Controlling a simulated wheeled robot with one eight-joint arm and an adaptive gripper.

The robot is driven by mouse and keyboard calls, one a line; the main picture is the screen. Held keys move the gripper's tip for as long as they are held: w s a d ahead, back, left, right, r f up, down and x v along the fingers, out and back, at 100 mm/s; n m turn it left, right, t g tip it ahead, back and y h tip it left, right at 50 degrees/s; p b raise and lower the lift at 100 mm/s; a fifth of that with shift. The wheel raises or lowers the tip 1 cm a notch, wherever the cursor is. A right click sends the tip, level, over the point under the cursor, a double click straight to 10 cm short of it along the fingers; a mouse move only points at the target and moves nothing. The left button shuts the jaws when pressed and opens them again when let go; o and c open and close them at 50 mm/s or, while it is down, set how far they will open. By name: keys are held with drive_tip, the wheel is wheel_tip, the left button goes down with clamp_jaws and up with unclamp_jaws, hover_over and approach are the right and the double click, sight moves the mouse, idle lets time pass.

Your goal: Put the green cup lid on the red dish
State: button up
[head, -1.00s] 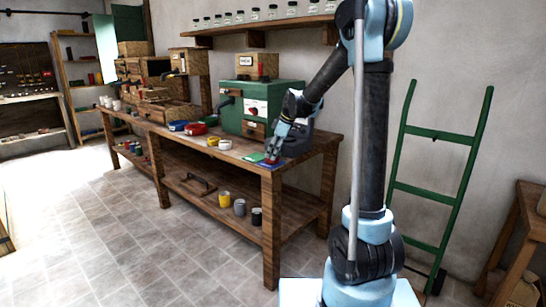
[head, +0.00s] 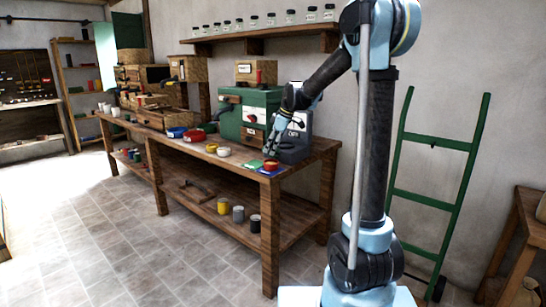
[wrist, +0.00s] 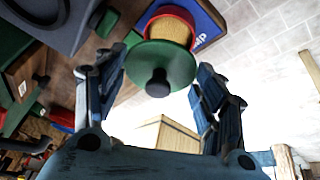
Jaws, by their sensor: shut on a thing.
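My gripper (head: 271,150) is over the near right end of the workbench. In the wrist view my gripper (wrist: 162,75) has its fingers on either side of the green cup lid (wrist: 177,66), holding it by its edge. The lid's black knob faces the camera. The red dish (wrist: 152,14), with a tan inside, stands on a blue mat (wrist: 206,22) just beyond the lid, which covers part of it. I cannot tell how large the gap between them is. In the head view the red dish (head: 271,164) shows small below the gripper. The lid is not clear there.
A green pad (head: 252,164) lies beside the dish. A grey machine (head: 294,140) and a green cabinet (head: 243,115) stand close behind. Another red container (head: 194,136), a blue one (head: 176,132) and small cups (head: 223,152) stand farther left on the bench (head: 285,177).

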drive_tip(key=shift+g, duration=0.3)
wheel_tip(320, 180, up, 6)
drive_tip(key=shift+w+f, duration=0.15)
drive_tip(key=shift+f, duration=0.05)
drive_tip(key=shift+r, duration=0.2)
drive_tip(key=shift+g, duration=0.3)
drive_tip(key=shift+f, duration=4.9)
drive_tip(key=shift+f, duration=0.6)
drive_tip(key=o, duration=1.1)
drive_tip(key=shift+o, duration=0.2)
